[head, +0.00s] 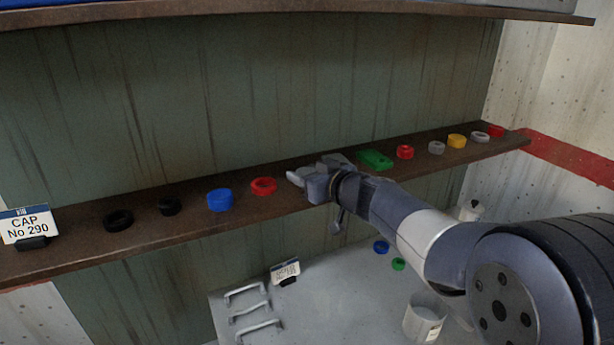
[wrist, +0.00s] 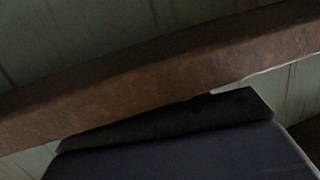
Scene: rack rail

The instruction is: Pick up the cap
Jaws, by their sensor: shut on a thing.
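A label (head: 29,227) reading "CAP No 290" stands at the left end of the brown shelf (head: 150,233). Small round pieces stand in a row along it: a black ring (head: 118,221), another black ring (head: 169,206), a blue cap-like piece (head: 219,200) and a red ring (head: 264,186) left of my gripper. My gripper (head: 313,178) is at the shelf, between the red ring and a green block (head: 375,159). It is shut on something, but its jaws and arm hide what. In the wrist view a dark, blurred shape fills the bottom, below the shelf edge (wrist: 150,85).
Right of the green block stand a red ring (head: 405,152), a grey ring (head: 437,148), a yellow piece (head: 457,141) and others. Below is a grey surface with handles (head: 250,312), a second label (head: 285,271), a blue ring (head: 381,247), a green ring (head: 398,264) and a white cup (head: 423,322).

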